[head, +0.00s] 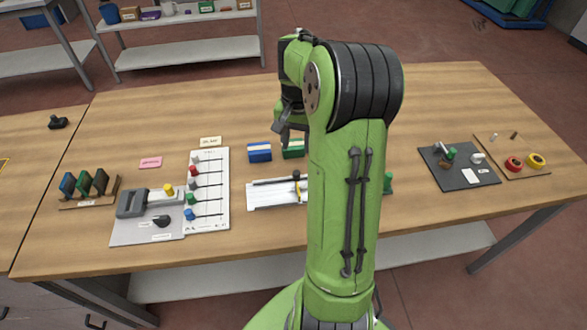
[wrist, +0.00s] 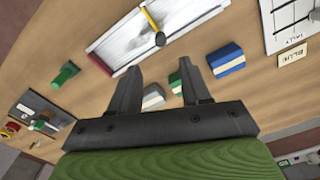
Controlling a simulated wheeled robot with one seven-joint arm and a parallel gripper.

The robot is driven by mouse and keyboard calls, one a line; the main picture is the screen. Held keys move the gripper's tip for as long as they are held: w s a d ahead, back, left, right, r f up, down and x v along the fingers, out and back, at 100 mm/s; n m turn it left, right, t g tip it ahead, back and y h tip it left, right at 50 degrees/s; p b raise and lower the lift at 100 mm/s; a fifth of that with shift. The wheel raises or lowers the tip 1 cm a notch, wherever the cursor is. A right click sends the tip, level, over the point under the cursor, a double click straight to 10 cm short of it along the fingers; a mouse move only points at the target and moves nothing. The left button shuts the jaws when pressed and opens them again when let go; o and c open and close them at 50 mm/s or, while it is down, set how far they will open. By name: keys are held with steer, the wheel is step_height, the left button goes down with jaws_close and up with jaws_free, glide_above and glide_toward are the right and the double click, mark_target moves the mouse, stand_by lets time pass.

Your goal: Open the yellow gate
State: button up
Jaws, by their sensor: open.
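A white tray (head: 262,195) lies at the middle of the table, partly behind my arm. A short yellow bar (head: 297,186), which looks like the yellow gate, stands across it near a dark rod. In the wrist view the yellow bar (wrist: 150,19) sits over the white tray (wrist: 113,44) and has a black round end at its near tip. My gripper (wrist: 155,66) is open, with nothing between its fingertips; the yellow bar is apart from it, beyond the fingertips. In the head view my gripper (head: 284,130) is partly hidden by my arm, above the table behind the tray.
A blue block (head: 259,152) and a green block (head: 293,149) lie behind the tray. A white board with coloured knobs (head: 222,165) is at left, a green knob (head: 388,183) at right. A dark mat (head: 470,180) lies further right. The table's back middle is clear.

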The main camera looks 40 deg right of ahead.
mark_target(296, 173)
step_height(296, 173, down, 11)
steer(key=shift+w+d+f+b, duration=0.1)
steer(key=shift+w+f+b, duration=0.05)
steer(key=shift+b, duration=1.05)
jaws_close()
